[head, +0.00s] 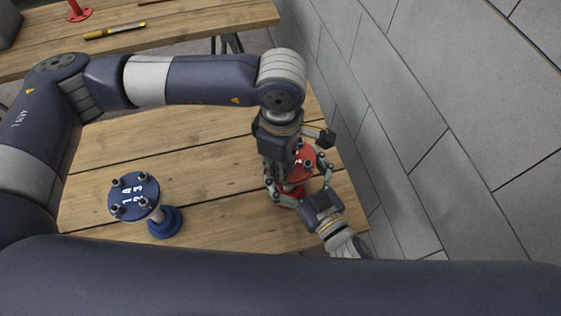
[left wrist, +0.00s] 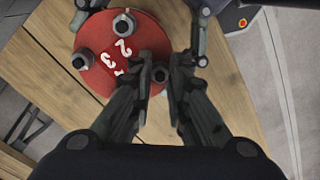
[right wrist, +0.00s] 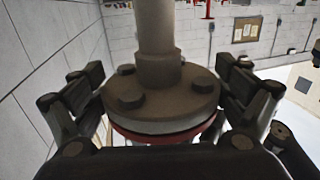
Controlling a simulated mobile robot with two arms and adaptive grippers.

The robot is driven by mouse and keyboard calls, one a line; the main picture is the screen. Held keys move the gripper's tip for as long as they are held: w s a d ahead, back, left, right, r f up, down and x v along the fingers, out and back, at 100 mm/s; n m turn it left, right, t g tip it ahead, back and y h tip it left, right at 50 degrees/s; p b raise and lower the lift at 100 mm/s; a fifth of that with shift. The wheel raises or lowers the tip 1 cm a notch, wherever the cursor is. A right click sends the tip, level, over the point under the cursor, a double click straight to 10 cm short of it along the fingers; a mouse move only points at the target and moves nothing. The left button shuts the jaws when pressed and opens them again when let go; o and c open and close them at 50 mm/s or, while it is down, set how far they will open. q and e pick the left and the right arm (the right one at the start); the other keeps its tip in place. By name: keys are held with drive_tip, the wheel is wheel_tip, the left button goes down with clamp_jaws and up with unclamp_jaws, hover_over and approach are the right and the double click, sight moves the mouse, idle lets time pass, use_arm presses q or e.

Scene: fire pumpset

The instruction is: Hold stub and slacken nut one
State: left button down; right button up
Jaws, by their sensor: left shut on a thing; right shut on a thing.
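The red stub (head: 308,165) stands near the table's right edge, partly hidden by both grippers. Its red flange face (left wrist: 100,78) carries white numbers and nuts (left wrist: 123,24). My left gripper (left wrist: 160,74) reaches down over the flange, shut on the nut beside a partly covered number, seemingly nut one. In the head view my left gripper (head: 277,180) hides that nut. My right gripper (head: 308,183) is shut on the stub from the lower right. In the right wrist view its fingers flank the grey bolted flange (right wrist: 160,98), with the pipe (right wrist: 155,28) between.
A blue stub (head: 150,200) with a numbered flange stands to the left on the wooden table (head: 130,150). A block wall (head: 410,110) rises close on the right. A second table (head: 180,25) at the back holds a yellow-handled tool (head: 113,32) and a red part (head: 77,12).

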use_arm(q)
drive_tip(key=n, duration=0.4)
drive_tip(key=shift+n, duration=1.9)
drive_tip(key=c, duration=1.5)
unclamp_jaws()
drive_tip(key=shift+c, duration=0.2)
wheel_tip(320, 180, up, 12)
drive_tip(key=shift+w, duration=0.1)
